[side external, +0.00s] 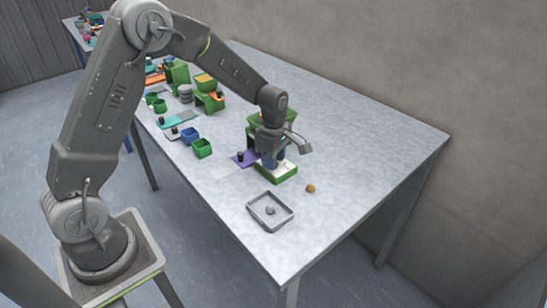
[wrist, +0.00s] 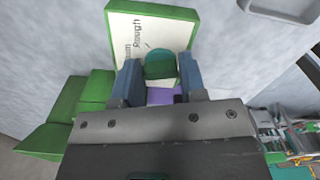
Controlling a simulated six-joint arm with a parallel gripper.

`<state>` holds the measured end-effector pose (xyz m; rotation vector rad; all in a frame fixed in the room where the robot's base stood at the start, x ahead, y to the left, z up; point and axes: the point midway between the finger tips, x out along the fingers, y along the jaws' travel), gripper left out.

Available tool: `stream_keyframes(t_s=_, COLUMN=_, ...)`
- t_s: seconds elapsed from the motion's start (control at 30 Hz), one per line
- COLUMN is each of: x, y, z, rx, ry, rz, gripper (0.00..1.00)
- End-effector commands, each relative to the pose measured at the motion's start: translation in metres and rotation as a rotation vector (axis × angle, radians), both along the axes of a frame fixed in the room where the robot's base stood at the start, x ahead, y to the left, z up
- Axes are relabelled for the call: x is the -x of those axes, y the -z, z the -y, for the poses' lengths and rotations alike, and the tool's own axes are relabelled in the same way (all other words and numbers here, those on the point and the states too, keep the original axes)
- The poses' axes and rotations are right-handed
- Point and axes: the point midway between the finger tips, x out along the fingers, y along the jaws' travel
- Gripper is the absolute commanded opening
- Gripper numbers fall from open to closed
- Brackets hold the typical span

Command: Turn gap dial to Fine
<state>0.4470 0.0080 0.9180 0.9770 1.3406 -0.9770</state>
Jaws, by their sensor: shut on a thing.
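The gap dial (wrist: 160,66) is a dark green round knob on a white panel with a green edge (wrist: 150,8). In the wrist view it sits between the two blue fingers of my gripper (wrist: 159,78), which is shut on it. The lettering on the panel appears turned round and reads like "Rough", with another word partly hidden. A thin mark shows beside the knob. The dial's pointer and any Fine label cannot be made out. In the side view my gripper (side external: 270,163) reaches down onto the green machine's white panel (side external: 287,170), hiding the dial.
The machine's green hopper (side external: 257,118) rises behind my gripper. A purple plate (side external: 243,158) lies left of the panel. A grey tray (side external: 270,225) holding a grey lump and a small orange-brown ball (side external: 310,188) are nearer. Green and blue bins stand left. The table's right side is clear.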

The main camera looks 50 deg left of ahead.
Motion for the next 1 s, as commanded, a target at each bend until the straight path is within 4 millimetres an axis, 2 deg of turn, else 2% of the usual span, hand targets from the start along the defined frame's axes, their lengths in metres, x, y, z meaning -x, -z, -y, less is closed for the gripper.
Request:
stream_keyframes(t_s=0.4, x=-0.001, y=0.0002, z=-0.0005, rx=0.0, ry=-0.246, rz=-0.001, gripper=0.15)
stream_keyframes(t_s=1.0, x=-0.0013, y=0.0001, z=-0.0006, rx=0.0, ry=-0.304, rz=0.0, gripper=0.15)
